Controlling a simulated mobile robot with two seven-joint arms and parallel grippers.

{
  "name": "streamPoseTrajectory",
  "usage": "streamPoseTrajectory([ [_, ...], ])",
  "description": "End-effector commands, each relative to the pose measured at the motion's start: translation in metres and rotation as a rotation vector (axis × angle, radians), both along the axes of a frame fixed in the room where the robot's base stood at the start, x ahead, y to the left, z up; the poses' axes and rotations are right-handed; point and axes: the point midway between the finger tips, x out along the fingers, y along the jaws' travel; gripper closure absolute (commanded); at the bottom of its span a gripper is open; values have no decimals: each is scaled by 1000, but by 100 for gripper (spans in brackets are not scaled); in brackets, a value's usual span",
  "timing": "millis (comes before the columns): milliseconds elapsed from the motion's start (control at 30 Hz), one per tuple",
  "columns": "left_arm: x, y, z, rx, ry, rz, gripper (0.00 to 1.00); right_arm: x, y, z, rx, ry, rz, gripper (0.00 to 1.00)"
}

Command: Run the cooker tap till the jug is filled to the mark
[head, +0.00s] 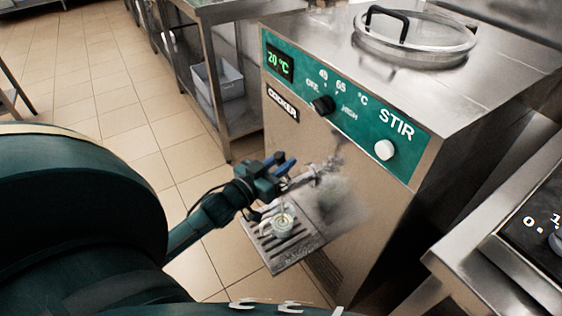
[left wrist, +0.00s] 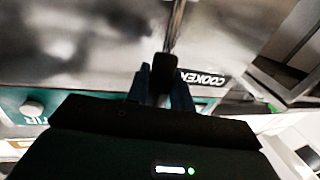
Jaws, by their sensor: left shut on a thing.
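The steel cooker (head: 335,185) stands in the middle of the head view, its tap (head: 318,172) low on the front. My left gripper (head: 283,167) is at the tap, its blue fingers shut on a dark piece that looks like the tap's handle. In the left wrist view the fingers (left wrist: 160,85) close around this black handle (left wrist: 165,67). The small clear jug (head: 283,223) stands upright on the slotted drip tray (head: 262,240), below the tap and gripper. Its mark and fill level are too small to read. My right gripper is out of view.
The green panel (head: 345,110) shows 20 °C, a black knob (head: 322,104) and a white STIR button (head: 384,150). A glass lid (head: 415,38) covers the top. A steel counter (head: 490,270) is close at right. Tiled floor is clear at left.

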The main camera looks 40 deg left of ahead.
Motion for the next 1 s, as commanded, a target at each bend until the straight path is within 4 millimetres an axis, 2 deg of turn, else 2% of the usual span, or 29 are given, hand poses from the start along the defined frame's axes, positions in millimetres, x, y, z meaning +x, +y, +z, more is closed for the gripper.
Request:
streamPoseTrajectory([
  [267,3,-1,6,10,28,-1,100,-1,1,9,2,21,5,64],
  [433,11,-5,13,44,108,-2,100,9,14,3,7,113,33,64],
  [700,22,-10,9,94,233,-1,100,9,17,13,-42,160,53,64],
  [1000,24,-11,3,107,259,-1,100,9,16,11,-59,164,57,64],
])
